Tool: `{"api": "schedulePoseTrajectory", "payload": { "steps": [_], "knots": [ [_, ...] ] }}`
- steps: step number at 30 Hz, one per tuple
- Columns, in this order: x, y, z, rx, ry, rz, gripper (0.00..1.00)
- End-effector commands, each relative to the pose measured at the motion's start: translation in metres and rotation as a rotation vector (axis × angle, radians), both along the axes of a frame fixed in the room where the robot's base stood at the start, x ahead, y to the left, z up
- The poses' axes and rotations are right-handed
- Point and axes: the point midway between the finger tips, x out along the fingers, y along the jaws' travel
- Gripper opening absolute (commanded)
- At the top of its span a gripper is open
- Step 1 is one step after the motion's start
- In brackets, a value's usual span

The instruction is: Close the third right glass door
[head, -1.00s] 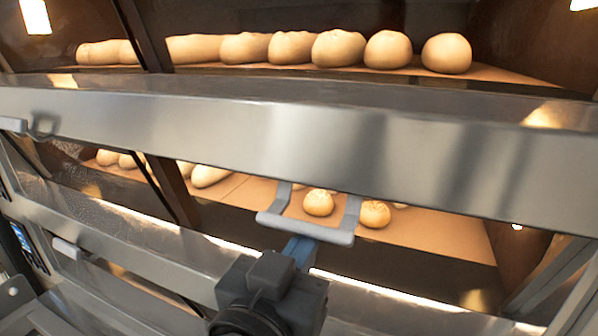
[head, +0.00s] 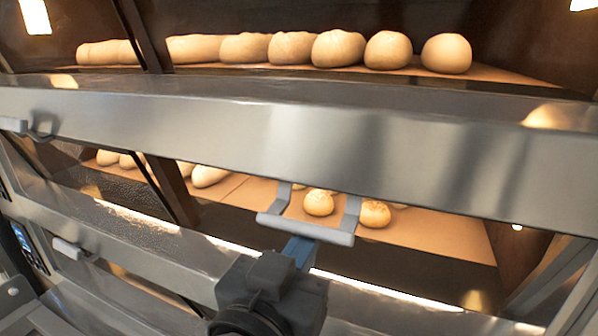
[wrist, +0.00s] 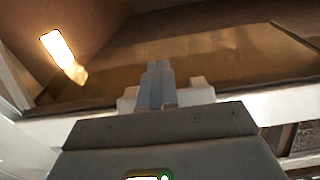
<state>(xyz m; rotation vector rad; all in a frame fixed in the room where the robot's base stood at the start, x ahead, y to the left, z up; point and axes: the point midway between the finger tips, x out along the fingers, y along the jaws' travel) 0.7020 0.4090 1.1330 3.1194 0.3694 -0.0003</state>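A grey bar handle (head: 306,229) hangs by two brackets from the lower edge of a broad steel door rail (head: 230,130). I take this as the third right glass door; its row number and how far it stands open cannot be told. My gripper (head: 299,247) is just below the handle bar, its blue fingertips partly hidden by it. In the wrist view my gripper (wrist: 158,82) has its fingers together in front of the pale handle (wrist: 197,95), which shows on both sides. The fingers look in contact with the handle, with nothing seen between them.
Bread rolls (head: 338,48) lie on the upper deck, and smaller rolls (head: 319,202) on the deck behind the handle. Other handles (head: 67,248) are at the left. A lamp (wrist: 62,55) glows inside the oven.

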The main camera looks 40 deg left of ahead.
Motion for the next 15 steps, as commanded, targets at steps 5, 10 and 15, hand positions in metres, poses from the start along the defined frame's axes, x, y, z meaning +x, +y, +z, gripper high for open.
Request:
{"api": "schedulePoseTrajectory", "payload": {
  "steps": [5,10,15],
  "knots": [
    [0.000,0.000,0.010,0.002,-0.003,0.000,0.00],
    [0.000,0.000,0.023,0.007,-0.008,0.001,0.00],
    [0.001,-0.002,0.036,0.010,-0.012,-0.003,0.00]
  ]
}}
